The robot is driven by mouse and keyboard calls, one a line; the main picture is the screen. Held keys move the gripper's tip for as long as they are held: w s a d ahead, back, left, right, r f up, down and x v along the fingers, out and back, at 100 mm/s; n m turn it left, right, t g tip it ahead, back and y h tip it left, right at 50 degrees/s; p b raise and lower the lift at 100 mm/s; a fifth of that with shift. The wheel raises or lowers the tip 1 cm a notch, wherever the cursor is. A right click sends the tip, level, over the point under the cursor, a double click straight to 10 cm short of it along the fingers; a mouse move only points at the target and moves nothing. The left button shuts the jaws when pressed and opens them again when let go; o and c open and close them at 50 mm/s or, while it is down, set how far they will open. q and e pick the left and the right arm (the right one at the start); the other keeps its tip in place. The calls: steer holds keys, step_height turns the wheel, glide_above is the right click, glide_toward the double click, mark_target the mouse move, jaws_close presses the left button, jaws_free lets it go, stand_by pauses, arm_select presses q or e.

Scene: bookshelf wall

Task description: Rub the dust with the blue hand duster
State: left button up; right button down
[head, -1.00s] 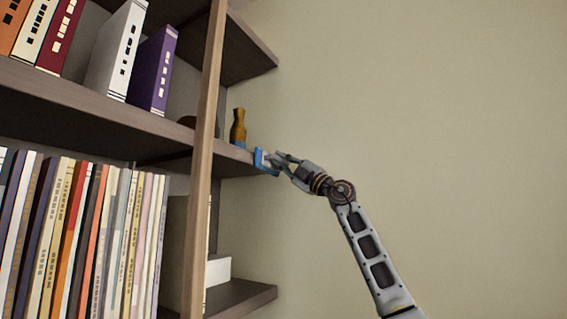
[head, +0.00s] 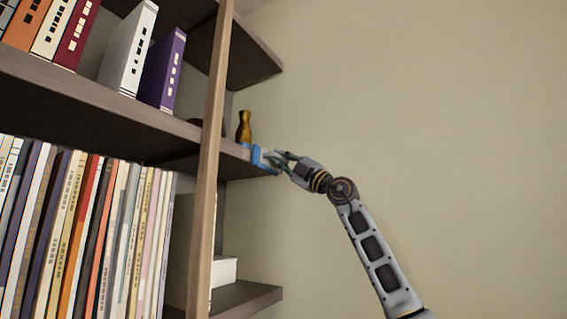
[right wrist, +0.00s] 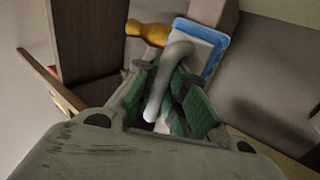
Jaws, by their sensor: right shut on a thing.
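The blue hand duster (head: 261,158) is at the right end of the middle shelf (head: 236,150), against or very near its edge. My right gripper (head: 278,159) is shut on its handle. In the right wrist view the duster (right wrist: 213,42) shows a blue rim, a white face and a grey looped handle, with the fingers (right wrist: 172,92) around the handle. Whether the duster touches the shelf top is hard to tell. No dust can be made out. My left gripper is not in view.
An orange-brown vase (head: 244,127) stands on the shelf just left of the duster; it also shows in the right wrist view (right wrist: 148,32). A wooden upright (head: 209,160) stands left of it. Books (head: 75,230) fill the left shelves. The wall at right is clear.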

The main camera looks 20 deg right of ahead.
mark_target(273, 153)
steer(key=shift+s+a, duration=0.15)
steer(key=shift+s+a+b, duration=0.75)
steer(key=shift+a+b, duration=0.35)
steer(key=shift+b, duration=0.25)
steer(key=shift+s+a, duration=0.2)
steer(key=shift+a, duration=0.05)
steer(key=shift+s+a+f+b, duration=0.1)
steer(key=shift+s+a+b, duration=0.35)
steer(key=shift+b, duration=0.4)
steer(key=shift+s+a+b, duration=0.7)
steer(key=shift+a+b, duration=0.3)
steer(key=shift+b, duration=0.05)
steer(key=shift+s+a+b, duration=1.1)
steer(key=shift+a+b, duration=0.3)
steer(key=shift+b, duration=0.2)
